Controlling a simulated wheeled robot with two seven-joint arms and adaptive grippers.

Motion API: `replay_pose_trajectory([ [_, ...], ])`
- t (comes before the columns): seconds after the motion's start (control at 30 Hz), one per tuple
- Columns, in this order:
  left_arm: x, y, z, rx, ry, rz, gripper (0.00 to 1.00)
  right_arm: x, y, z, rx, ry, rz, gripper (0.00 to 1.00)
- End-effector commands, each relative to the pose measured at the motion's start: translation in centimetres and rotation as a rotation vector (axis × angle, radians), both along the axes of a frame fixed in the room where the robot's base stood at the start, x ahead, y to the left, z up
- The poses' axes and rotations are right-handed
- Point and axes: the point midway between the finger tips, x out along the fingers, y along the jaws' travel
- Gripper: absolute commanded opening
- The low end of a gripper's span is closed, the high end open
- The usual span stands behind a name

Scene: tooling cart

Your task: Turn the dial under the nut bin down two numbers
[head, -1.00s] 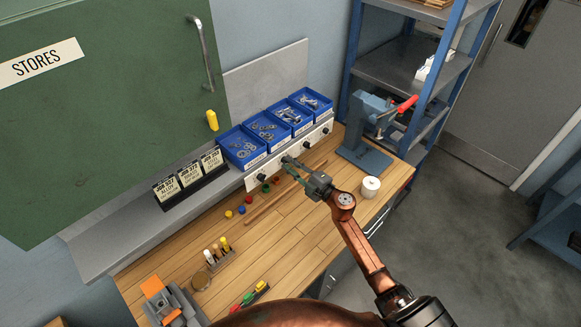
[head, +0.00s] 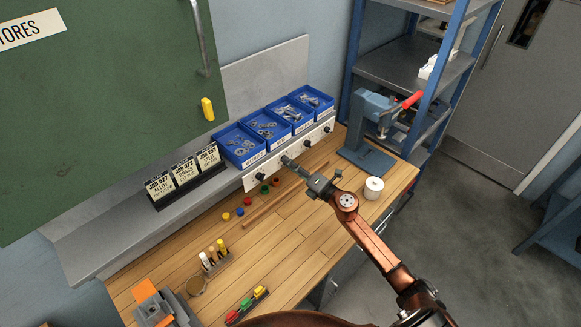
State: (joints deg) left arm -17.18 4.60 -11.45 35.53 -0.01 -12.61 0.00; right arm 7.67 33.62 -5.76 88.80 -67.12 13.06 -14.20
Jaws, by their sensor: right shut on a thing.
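Four blue bins stand in a row above a white panel (head: 272,169) with a dark dial under each. The bin labels are too small to read; the second bin from the left (head: 264,127) holds small metal parts that look like nuts. My right gripper (head: 287,161) is shut on the dial under that second bin, its fingers covering most of the dial. The dial's number cannot be read. The leftmost dial (head: 260,176), third dial (head: 306,143) and rightmost dial (head: 327,129) are untouched. My left gripper is out of view.
A wooden bench (head: 290,232) lies below, with a thin wooden rod (head: 262,210), small coloured caps and a white roll (head: 373,188). A blue press (head: 368,135) stands right of the bins. Job cards (head: 185,174) stand on the left.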

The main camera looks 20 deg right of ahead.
Motion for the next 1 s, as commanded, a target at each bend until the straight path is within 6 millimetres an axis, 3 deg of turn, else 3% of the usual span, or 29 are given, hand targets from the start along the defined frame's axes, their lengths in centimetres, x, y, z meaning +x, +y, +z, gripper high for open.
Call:
replay_pose_trajectory([
  [0.73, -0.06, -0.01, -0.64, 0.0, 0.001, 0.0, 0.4, -0.03, 0.0, -0.23, -0.086, -0.026, 0.0, 0.0],
  [0.77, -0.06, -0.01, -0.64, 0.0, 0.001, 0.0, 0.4, -0.03, 0.0, -0.23, -0.086, -0.026, 0.0, 0.2],
  [1.0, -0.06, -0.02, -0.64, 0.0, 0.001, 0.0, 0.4, -0.02, 0.02, -0.14, -0.084, -0.028, 0.0, 0.35],
])
